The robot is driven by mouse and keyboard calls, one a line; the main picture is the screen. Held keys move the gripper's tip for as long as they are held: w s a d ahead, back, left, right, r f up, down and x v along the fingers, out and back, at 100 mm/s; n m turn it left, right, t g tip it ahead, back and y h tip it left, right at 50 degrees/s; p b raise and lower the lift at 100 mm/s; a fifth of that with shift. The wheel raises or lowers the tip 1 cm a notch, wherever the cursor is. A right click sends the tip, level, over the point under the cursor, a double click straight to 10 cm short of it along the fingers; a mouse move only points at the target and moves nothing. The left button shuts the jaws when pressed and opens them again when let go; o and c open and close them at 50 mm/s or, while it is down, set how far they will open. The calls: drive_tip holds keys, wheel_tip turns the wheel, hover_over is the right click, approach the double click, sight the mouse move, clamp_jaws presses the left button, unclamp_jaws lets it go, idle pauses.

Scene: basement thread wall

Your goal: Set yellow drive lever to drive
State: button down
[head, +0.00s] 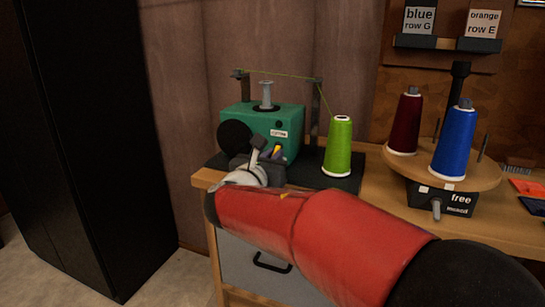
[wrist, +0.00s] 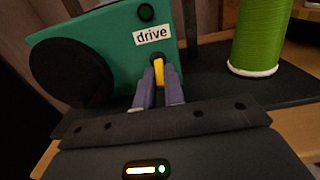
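The yellow drive lever (wrist: 158,72) sticks out of the front of the green winder box (wrist: 100,45), just below its white "drive" label (wrist: 153,35). My gripper (wrist: 160,88) is at the lever, its two bluish-grey fingers close together with the lever between them. It looks shut on the lever, though the fingers hide part of it and the exact contact is hard to see. In the head view, the green box (head: 290,117) stands at the left end of the bench and my gripper (head: 271,152) reaches its front.
A black disc (wrist: 70,73) sits on the box's left side. A lime-green thread cone (head: 338,148) stands close on the right; a thread runs from it over the box's posts. Farther right, a round wooden stand (head: 440,173) bears dark red and blue cones. A black cabinet (head: 95,130) is at left.

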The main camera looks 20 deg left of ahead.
sight(277, 148)
drive_tip(key=shift+r, duration=0.15)
drive_tip(key=r+g+p, duration=0.1)
drive_tip(key=p, duration=0.2)
drive_tip(key=shift+r+g+p, duration=0.15)
drive_tip(key=shift+g+p, duration=0.75)
drive_tip(key=g, duration=0.2)
drive_tip(key=shift+r+g, duration=0.3)
drive_tip(key=shift+w+r+g+y, duration=0.2)
drive_tip(key=shift+r+g, duration=0.15)
drive_tip(key=shift+g, duration=0.75)
drive_tip(key=shift+w+r+g+y, duration=0.15)
drive_tip(key=shift+r+g, duration=0.2)
drive_tip(key=shift+g, duration=0.75)
drive_tip(key=c, duration=1.5)
unclamp_jaws()
